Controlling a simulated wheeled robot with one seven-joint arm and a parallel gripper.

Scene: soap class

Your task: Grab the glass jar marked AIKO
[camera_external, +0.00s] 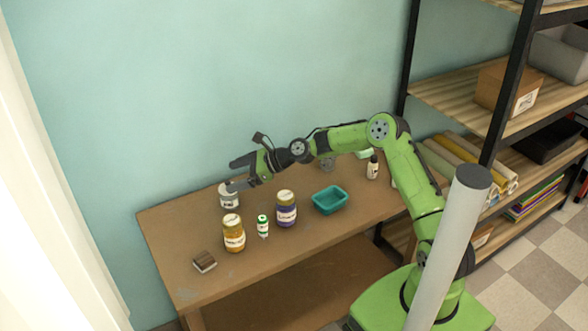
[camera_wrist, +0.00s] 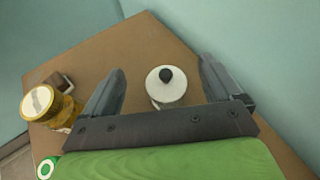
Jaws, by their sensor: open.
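A white jar (camera_external: 229,202) stands at the back left of the table; it has a dark-marked label that I cannot read. In the wrist view its round white lid with a black knob (camera_wrist: 166,76) shows between my fingers. My gripper (camera_external: 233,175) is open, with its fingers above and around the jar's top; I cannot tell if they touch it. A yellow jar (camera_external: 234,236) and a purple jar (camera_external: 286,212) stand nearer the front, both with white labels. The lettering is too small to tell which jar reads AIKO.
A small white bottle with a green cap (camera_external: 263,227) stands between the yellow and purple jars. A brown block (camera_external: 204,262) lies at the front left. The wall is close behind.

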